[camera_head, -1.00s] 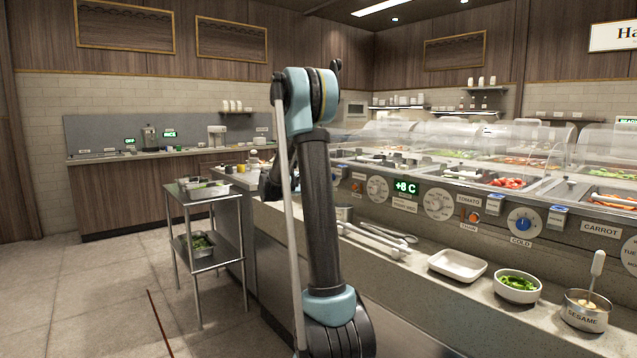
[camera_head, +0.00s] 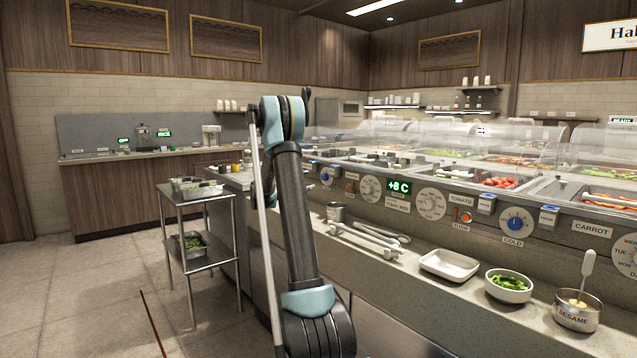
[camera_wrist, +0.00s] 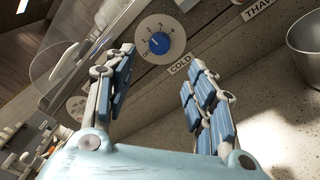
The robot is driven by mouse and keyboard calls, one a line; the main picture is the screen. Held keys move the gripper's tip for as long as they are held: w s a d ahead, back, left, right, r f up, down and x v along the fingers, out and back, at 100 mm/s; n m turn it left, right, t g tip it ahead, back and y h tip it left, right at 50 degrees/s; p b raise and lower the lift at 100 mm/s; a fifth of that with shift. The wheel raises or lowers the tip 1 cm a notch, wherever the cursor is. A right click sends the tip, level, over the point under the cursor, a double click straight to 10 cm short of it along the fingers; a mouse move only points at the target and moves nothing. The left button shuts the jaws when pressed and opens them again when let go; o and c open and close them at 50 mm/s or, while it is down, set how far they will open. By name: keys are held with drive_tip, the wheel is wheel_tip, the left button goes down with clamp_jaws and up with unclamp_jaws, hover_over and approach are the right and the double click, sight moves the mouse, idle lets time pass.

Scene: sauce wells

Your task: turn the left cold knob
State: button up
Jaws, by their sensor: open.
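The left cold knob (camera_head: 326,175) is a round blue knob on the sloped counter front, just right of my arm in the head view. In the wrist view the blue knob (camera_wrist: 159,43) sits on a white numbered dial above a COLD label. My gripper (camera_wrist: 160,66) is open and empty in the wrist view. Its two blue-padded fingers are spread, with the knob beyond the tips and between them. The knob appears apart from both fingers. In the head view the gripper is mostly hidden behind my arm.
A second blue cold knob (camera_head: 515,223) is farther right. An orange thaw knob (camera_head: 349,187) is close to the left one. A metal cup (camera_wrist: 304,38) stands on the counter below. Tongs (camera_head: 362,240), a white tray (camera_head: 449,265) and a steel cart (camera_head: 200,220) are nearby.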

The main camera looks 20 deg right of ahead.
sight(324, 178)
drive_tip(key=x, duration=1.1)
drive_tip(key=shift+c, duration=0.2)
drive_tip(key=shift+s, duration=0.1)
drive_tip(key=c, duration=1)
drive_tip(key=shift+a+f, duration=0.1)
drive_tip(key=shift+a, duration=0.2)
drive_tip(key=shift+d, duration=0.3)
drive_tip(key=shift+c, duration=0.2)
